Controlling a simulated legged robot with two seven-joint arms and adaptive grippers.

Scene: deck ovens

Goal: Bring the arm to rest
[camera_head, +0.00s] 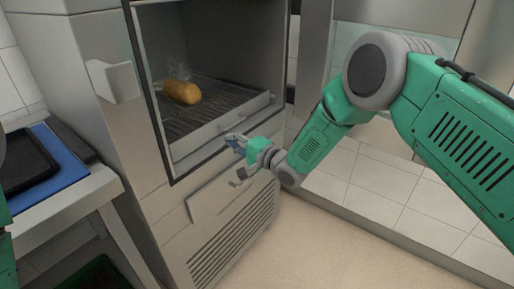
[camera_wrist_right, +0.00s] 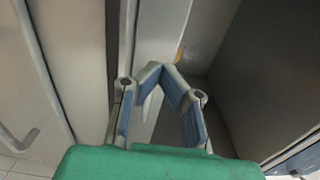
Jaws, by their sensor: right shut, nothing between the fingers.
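My right arm comes in from the right of the head view. Its gripper (camera_head: 236,141) is at the front lower edge of the open oven chamber, beside the rack's front rail. In the right wrist view the gripper (camera_wrist_right: 163,72) has its blue-padded fingertips together with nothing between them. A loaf (camera_head: 180,92) lies on the oven rack (camera_head: 215,112), apart from the gripper. Only a dark and green edge of my left arm shows at the far left of the head view; its gripper is out of view.
The oven (camera_head: 115,130) stands open in front of me, with a vented lower panel (camera_head: 235,245). At left, a table (camera_head: 75,205) holds a blue board (camera_head: 72,168) and a dark tray (camera_head: 25,160). The floor (camera_head: 340,250) right of the oven is clear.

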